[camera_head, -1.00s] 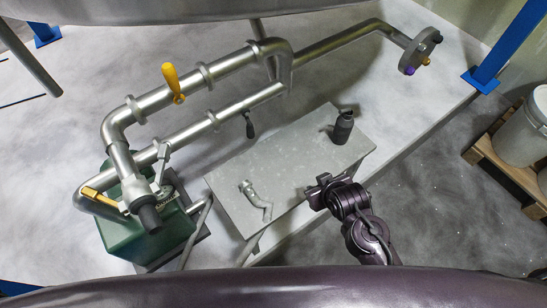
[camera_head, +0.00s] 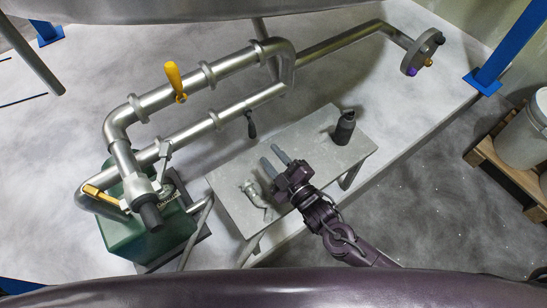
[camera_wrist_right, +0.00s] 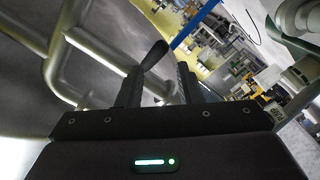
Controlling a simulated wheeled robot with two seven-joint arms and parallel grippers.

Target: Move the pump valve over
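Near the green pump (camera_head: 140,232) at the lower left, a yellow lever (camera_head: 104,198) lies on the pipework. Another yellow lever (camera_head: 174,77) stands up on the upper pipe, and a black lever (camera_head: 250,125) hangs from the lower pipe. My left gripper is out of view.
A grey bench (camera_head: 305,140) carries a small metal elbow fitting (camera_head: 256,194) and a dark bottle (camera_head: 344,128). A flanged pipe end (camera_head: 422,53) is at the upper right, near a blue post (camera_head: 506,45). White buckets (camera_head: 524,135) stand on a pallet at right.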

